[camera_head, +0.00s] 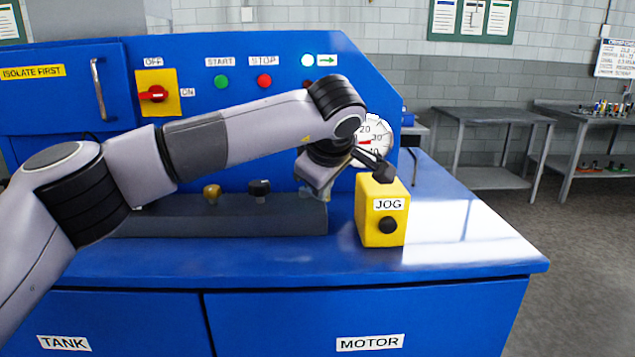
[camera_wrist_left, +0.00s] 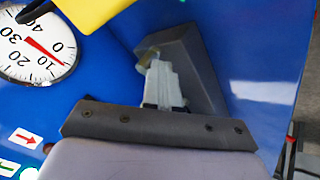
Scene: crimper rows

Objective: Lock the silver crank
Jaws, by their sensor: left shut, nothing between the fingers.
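I cannot make out a silver crank in either view. A dark grey bar (camera_head: 225,221) lies on the blue machine's top, with a brass-coloured knob (camera_head: 211,193) and a black knob (camera_head: 259,189) on it. My left arm crosses in front of the panel, and its wrist hides the area above the bar's right end. My right gripper is out of view.
A gauge (camera_head: 374,138) stands behind the gripper and shows in the wrist view (camera_wrist_left: 38,42). The panel carries a red switch (camera_head: 153,94), a green button (camera_head: 221,82) and a red button (camera_head: 264,81). The blue top (camera_head: 460,235) right of the JOG box is clear.

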